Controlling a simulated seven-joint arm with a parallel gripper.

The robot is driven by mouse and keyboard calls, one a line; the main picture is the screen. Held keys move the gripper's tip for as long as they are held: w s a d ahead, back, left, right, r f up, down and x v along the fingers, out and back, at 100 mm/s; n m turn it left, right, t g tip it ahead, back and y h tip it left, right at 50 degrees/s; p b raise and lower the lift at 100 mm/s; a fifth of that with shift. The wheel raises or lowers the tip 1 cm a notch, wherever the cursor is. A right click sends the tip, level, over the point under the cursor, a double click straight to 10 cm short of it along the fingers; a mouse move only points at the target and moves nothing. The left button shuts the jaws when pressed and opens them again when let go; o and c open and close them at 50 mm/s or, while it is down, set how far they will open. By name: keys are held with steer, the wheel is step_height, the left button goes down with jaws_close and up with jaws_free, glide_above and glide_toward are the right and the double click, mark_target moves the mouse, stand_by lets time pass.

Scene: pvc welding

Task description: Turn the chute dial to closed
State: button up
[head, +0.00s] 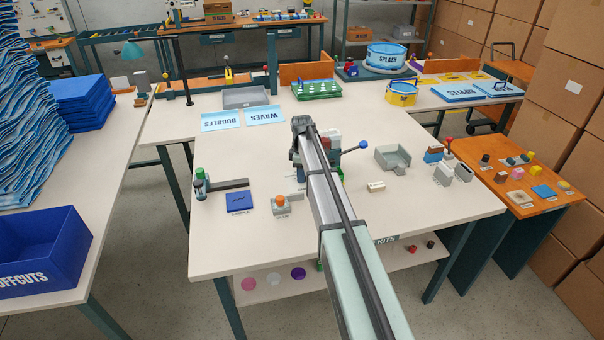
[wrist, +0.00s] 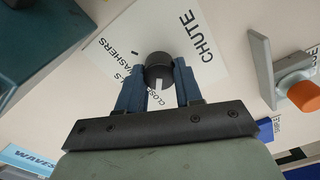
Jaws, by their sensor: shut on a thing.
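The chute dial (wrist: 158,62) is a round black knob with a white pointer mark, on a white plate (wrist: 205,22) lettered CHUTE, WASHERS and CLOSED. My gripper (wrist: 160,74) has its two blue fingers shut on the dial, one on each side. The white mark faces toward my palm, at the word CLOSED, which is partly covered by the fingers. Another label near the left finger is mostly hidden. In the head view my arm covers the dial and the fingertips.
A grey block with an orange button (head: 281,203) stands left of my arm, beside a blue square (head: 238,201). A blue-knobbed lever (head: 363,146) and a grey holder (head: 392,157) are to the right.

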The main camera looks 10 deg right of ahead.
steer(key=shift+n, duration=0.8)
steer(key=o, duration=1)
steer(key=shift+o, duration=0.2)
step_height(320, 180, up, 14)
steer(key=shift+f, duration=0.1)
